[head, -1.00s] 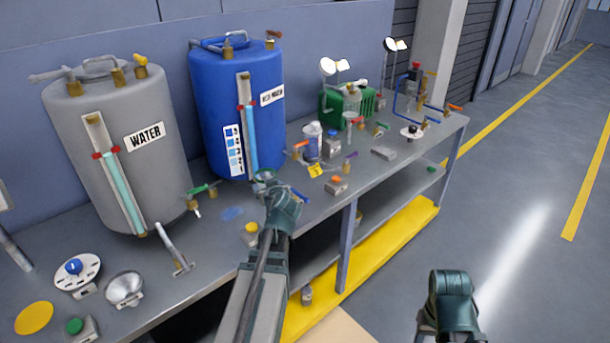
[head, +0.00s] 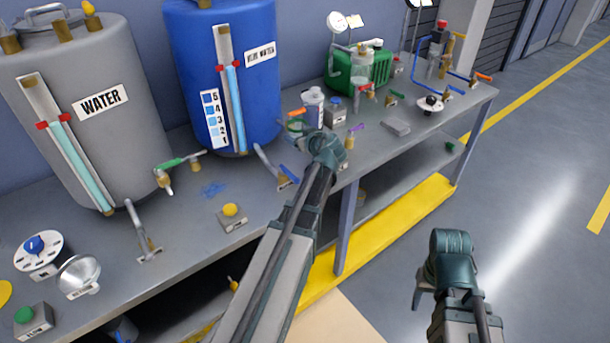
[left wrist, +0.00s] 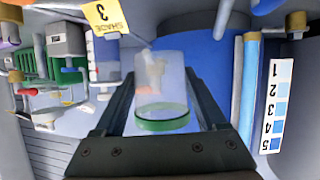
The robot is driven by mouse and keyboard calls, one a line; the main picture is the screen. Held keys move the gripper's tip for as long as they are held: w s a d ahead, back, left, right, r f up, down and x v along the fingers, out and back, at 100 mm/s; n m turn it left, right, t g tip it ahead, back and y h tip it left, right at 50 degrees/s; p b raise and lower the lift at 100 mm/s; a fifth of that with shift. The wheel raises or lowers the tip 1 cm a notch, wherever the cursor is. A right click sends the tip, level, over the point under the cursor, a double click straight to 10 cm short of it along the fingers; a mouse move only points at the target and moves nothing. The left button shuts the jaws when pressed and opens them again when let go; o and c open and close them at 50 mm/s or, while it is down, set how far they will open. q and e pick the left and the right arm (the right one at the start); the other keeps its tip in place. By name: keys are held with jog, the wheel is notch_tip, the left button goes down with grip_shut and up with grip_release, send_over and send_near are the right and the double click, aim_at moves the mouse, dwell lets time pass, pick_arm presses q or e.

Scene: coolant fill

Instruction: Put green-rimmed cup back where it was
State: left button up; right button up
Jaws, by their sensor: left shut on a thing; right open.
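The green-rimmed cup (left wrist: 160,88) is a clear cup that stands out between my left gripper's two dark fingers in the left wrist view, its green band toward the palm side of that picture. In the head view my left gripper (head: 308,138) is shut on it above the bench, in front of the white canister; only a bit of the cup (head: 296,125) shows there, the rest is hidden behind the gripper. My right gripper (head: 425,297) is open and empty, over the floor right of the bench.
The blue drum (head: 228,60) and grey water drum (head: 85,140) stand along the back of the bench (head: 190,225). A blue patch (head: 213,189) lies on the bench between a green-handled tap and a yellow-button box (head: 231,217). A white canister (head: 313,105) and a green machine (head: 362,70) stand farther right.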

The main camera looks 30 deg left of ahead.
aim_at(305, 168)
pick_arm(q)
jog(key=shift+w+d+f, duration=0.4)
jog(key=shift+w+d, duration=0.25)
jog(key=shift+w, duration=0.2)
jog(key=shift+s+r, duration=0.1)
pick_arm(e)
jog(key=shift+f, duration=0.45)
pick_arm(q)
notch_tip(305, 168, down, 10)
jog(key=b, duration=1)
jog(key=shift+r, duration=0.15)
pick_arm(e)
notch_tip(305, 168, down, 10)
jog(key=shift+r, duration=0.2)
jog(key=shift+f, duration=0.15)
pick_arm(q)
jog(key=o, duration=1)
jog(key=shift+f, duration=0.2)
jog(key=shift+c, duration=0.2)
jog(key=o, duration=0.4)
